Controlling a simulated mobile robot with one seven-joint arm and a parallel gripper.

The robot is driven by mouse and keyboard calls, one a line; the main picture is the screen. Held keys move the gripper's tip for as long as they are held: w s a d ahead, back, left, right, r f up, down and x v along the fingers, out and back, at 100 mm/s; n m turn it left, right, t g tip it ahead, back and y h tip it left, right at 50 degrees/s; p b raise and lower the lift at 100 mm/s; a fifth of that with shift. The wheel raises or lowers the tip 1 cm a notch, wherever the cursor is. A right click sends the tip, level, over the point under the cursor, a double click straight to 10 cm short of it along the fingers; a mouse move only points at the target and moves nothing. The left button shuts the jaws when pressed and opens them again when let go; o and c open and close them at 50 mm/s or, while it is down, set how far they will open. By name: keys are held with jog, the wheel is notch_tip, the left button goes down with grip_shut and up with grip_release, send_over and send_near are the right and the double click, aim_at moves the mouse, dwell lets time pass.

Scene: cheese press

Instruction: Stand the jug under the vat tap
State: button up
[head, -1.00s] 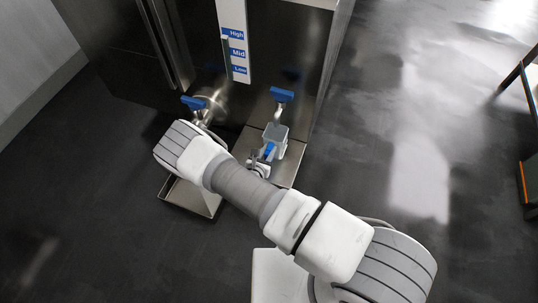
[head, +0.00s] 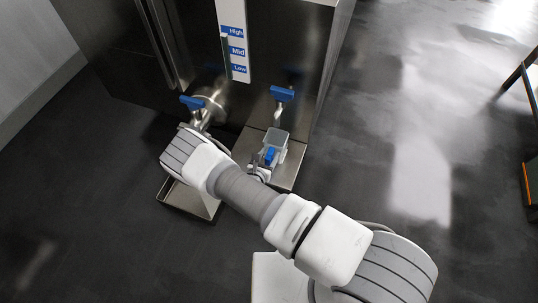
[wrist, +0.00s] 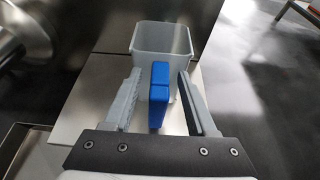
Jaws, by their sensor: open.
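The jug is a grey, see-through, open-topped box (head: 279,138) with a blue upright handle (head: 270,156). It stands upright on a steel ledge (head: 289,172) at the vat's foot, close below the right tap with its blue lever (head: 281,94). In the wrist view the jug (wrist: 163,42) is straight ahead, its handle towards me. My gripper (wrist: 159,74) is open, with one finger on each side of the handle and gaps showing on both sides. In the head view my arm partly hides the gripper.
The dark steel vat (head: 120,60) has a High, Mid, Low scale (head: 233,45). A second blue-levered tap (head: 193,103) is at left, above a low steel tray (head: 185,200). The floor to the right is clear up to a rack at the right edge (head: 528,120).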

jog(key=shift+s+a+r+p, duration=0.1)
jog(key=shift+s+r+p, duration=0.2)
jog(key=shift+r, duration=0.1)
jog(key=p+v, duration=0.3)
jog(key=v, duration=0.8)
jog(key=w+d+r+m+g+h, duration=0.1)
jog(key=d+r+m+g+h, duration=0.2)
jog(key=r+m, duration=0.5)
jog(key=w+d+r+m+g, duration=0.1)
jog(key=d+r+m+g, duration=0.25)
jog(key=r, duration=0.85)
jog(key=w+d+r+m+g+h, duration=0.2)
jog(key=d+r+m, duration=0.3)
jog(key=r, duration=0.4)
jog(key=s+d+r+m+y, duration=0.3)
jog(key=s+r+m+y, duration=0.1)
jog(key=s+r+m, duration=0.3)
jog(key=s+d+r+m+t+y, duration=0.1)
jog(key=s+d+r+m+y, duration=0.2)
jog(key=r, duration=1.3)
jog(key=s+m+y, duration=0.2)
jog(key=s+m, duration=0.3)
jog(key=s, duration=0.3)
jog(key=shift+s+d+y, duration=0.2)
jog(key=shift+s+y, duration=0.1)
jog(key=shift+s, duration=0.1)
jog(key=shift+r+m, duration=0.15)
jog(key=shift+m, duration=0.1)
